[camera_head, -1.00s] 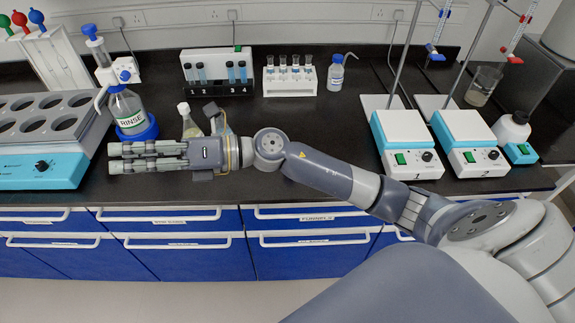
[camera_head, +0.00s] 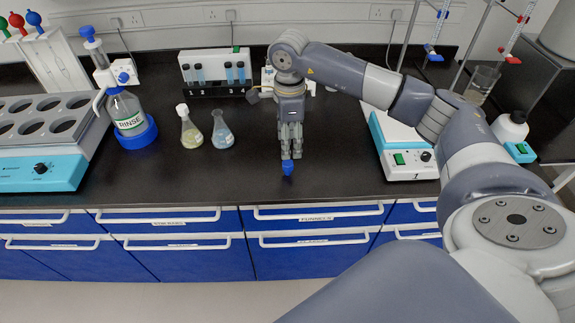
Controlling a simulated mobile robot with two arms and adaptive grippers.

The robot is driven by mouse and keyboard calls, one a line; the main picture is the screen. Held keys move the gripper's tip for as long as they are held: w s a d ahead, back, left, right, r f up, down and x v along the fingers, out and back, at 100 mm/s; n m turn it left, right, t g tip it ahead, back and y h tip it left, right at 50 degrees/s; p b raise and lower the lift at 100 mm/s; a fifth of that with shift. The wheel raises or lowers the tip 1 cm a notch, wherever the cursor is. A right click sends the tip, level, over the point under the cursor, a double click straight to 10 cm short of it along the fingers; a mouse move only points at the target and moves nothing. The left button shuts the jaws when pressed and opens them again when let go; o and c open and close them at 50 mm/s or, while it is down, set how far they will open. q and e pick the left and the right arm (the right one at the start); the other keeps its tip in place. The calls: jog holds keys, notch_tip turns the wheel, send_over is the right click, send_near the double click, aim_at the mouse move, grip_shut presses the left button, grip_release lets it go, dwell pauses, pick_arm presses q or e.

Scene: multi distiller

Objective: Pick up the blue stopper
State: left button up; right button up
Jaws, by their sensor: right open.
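The small blue stopper (camera_head: 288,168) sits near the front edge of the black bench. My right gripper (camera_head: 290,156) points down right over it, with open fingers at its top. Whether the fingers touch the stopper, I cannot tell. A flask with pale blue liquid (camera_head: 222,133) stands to the left of the gripper. A flask with yellowish liquid (camera_head: 190,130) and a pale top stands beside it. My left gripper is not in view.
A tube rack (camera_head: 215,88) is behind. A hotplate (camera_head: 402,160) stands at right. The bench between flasks and gripper is clear.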

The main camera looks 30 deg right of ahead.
aim_at(288, 163)
notch_tip(288, 163, down, 3)
jog(key=shift+f, duration=0.1)
jog(key=f+p, duration=0.1)
jog(key=f, duration=0.1)
jog(key=f+p, duration=0.1)
jog(key=f, duration=0.1)
jog(key=shift+w+p, duration=0.25)
jog(key=shift+p, duration=0.1)
jog(key=shift+f, duration=0.6)
jog(key=c, duration=0.8)
